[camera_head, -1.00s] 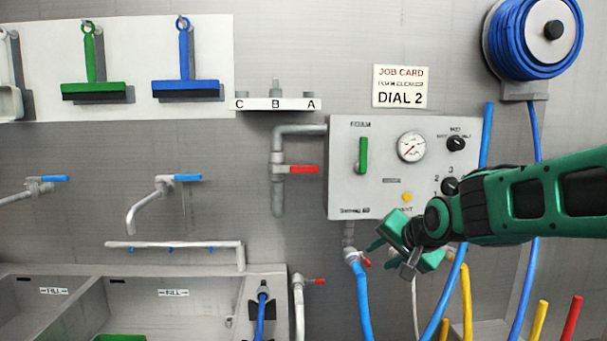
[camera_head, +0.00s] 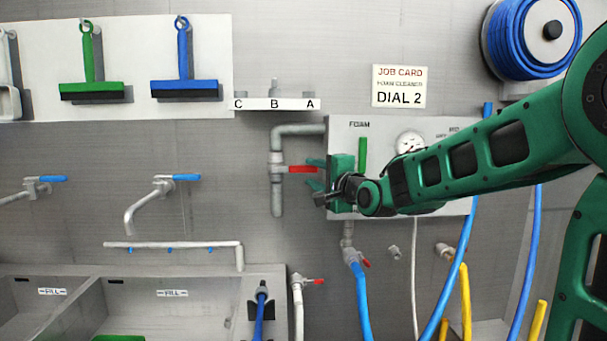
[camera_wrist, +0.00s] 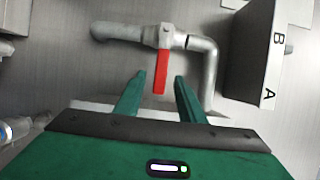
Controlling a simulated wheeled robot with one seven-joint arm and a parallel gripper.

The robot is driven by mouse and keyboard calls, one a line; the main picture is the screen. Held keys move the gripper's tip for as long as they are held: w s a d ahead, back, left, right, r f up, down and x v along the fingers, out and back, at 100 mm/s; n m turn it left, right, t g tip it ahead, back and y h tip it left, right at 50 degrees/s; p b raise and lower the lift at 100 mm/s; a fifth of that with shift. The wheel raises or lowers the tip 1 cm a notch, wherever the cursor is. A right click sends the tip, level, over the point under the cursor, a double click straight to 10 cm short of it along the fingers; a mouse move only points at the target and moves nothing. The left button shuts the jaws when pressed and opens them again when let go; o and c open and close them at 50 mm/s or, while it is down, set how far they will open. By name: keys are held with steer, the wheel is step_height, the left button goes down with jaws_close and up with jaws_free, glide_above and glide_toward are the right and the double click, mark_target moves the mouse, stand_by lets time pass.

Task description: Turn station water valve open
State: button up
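The station water valve has a red lever (camera_head: 303,169) on a grey pipe (camera_head: 277,190) left of the foam panel. In the head view the lever lies horizontally, pointing right from the pipe. In the wrist view the red lever (camera_wrist: 161,72) reaches toward the gap between my fingers. My gripper (camera_head: 316,174) is beside the lever's free end, at the panel's left edge. It also shows in the wrist view (camera_wrist: 159,85), open, with one finger on each side of the lever's end. The fingers look apart from the lever; exact depth is hard to tell.
The foam panel (camera_head: 345,124) is partly hidden behind my arm. A smaller red-handled valve (camera_head: 358,259) with a blue hose hangs below. A shelf marked C, B, A (camera_head: 276,104) is above the pipe. Sink basins (camera_head: 180,285) stand at lower left.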

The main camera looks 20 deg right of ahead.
mark_target(306, 170)
steer(key=shift+w+a, duration=0.2)
steer(key=shift+w, duration=1.1)
steer(key=shift+w+a, duration=0.2)
steer(key=shift+w, duration=1.1)
steer(key=shift+c, duration=0.2)
jaws_close()
